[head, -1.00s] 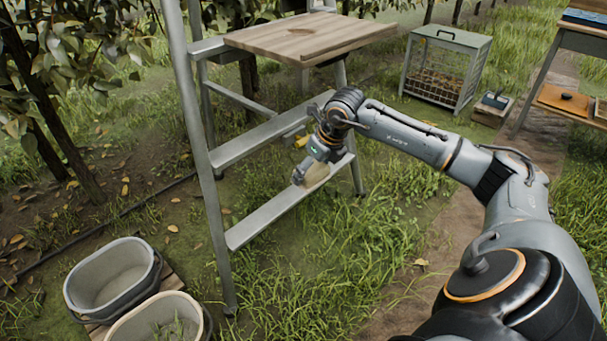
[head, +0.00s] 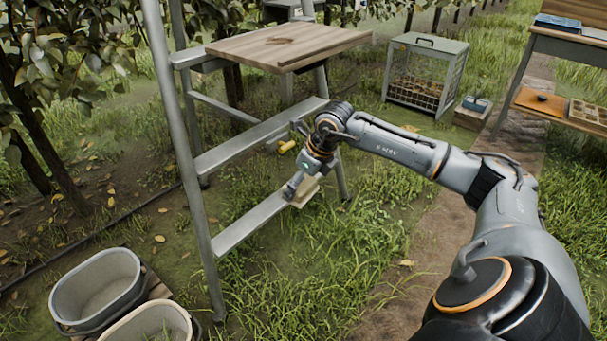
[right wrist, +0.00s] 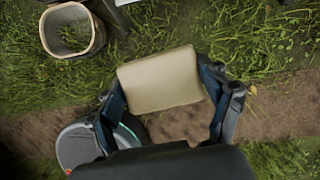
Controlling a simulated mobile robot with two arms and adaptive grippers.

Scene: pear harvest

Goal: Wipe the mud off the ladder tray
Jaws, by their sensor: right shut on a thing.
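The ladder tray (head: 325,42) is a wooden board at the top of the grey metal ladder. A brown mud mark (head: 283,40) shows on its top. My right gripper (head: 298,187) is shut on a tan sponge (head: 307,193), low by the ladder's lower rung and well below the tray. In the right wrist view the sponge (right wrist: 160,80) sits between the two fingers, with grass and dirt path beneath. The tray does not show in that view. My left gripper is not in view.
Ladder rungs (head: 250,222) and a side rail (head: 185,150) stand close to my right gripper. Two buckets (head: 95,290) are at lower left. A wire crate (head: 428,75) and a wooden table (head: 560,45) are at the back right. Leafy trees stand left.

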